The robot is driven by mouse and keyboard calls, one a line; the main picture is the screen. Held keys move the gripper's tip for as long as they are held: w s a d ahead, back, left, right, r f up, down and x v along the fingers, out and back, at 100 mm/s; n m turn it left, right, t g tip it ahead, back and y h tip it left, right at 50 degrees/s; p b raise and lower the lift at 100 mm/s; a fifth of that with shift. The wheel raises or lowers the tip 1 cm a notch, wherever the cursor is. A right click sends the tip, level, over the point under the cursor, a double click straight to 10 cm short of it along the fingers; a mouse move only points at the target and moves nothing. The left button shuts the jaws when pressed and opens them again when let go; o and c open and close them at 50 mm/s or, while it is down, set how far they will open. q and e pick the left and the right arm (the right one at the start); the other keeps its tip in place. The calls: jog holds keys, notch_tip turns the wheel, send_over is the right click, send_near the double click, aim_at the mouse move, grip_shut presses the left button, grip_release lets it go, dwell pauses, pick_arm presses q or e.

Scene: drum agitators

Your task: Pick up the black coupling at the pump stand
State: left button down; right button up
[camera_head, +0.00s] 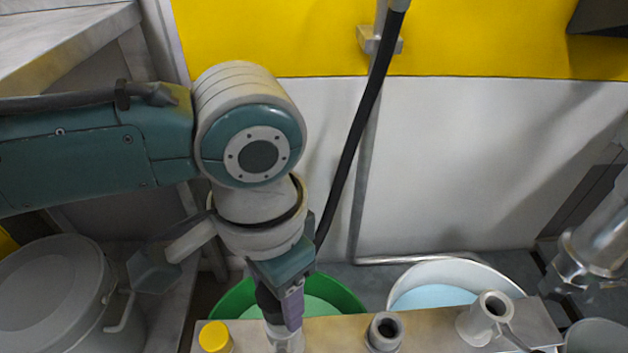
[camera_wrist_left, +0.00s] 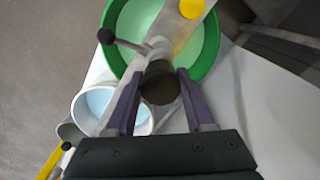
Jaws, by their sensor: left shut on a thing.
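My left gripper (camera_head: 285,312) points down at the stand's plate (camera_head: 440,333) in the head view. In the left wrist view, the black coupling (camera_wrist_left: 160,82) is a short dark cylinder between the two purple fingers of my left gripper (camera_wrist_left: 158,92), which is shut on it. In the head view the fingers and wrist hide most of the coupling. A pale metal socket (camera_head: 285,340) shows just below the fingertips. I cannot tell whether the coupling is still seated there. My right gripper is not in view.
The plate also bears a yellow cap (camera_head: 214,337), a grey socket (camera_head: 384,331) and a larger grey socket (camera_head: 490,308). Behind stand a green drum (camera_head: 345,291) and a white drum (camera_head: 460,266). A black hose (camera_head: 362,125) hangs close beside my left wrist. A grey lidded drum (camera_head: 55,300) is left.

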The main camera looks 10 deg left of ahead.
pick_arm(q)
jog(key=shift+r, duration=0.15)
notch_tip(320, 180, up, 20)
jog(key=p, duration=0.7)
jog(key=shift+p, duration=0.35)
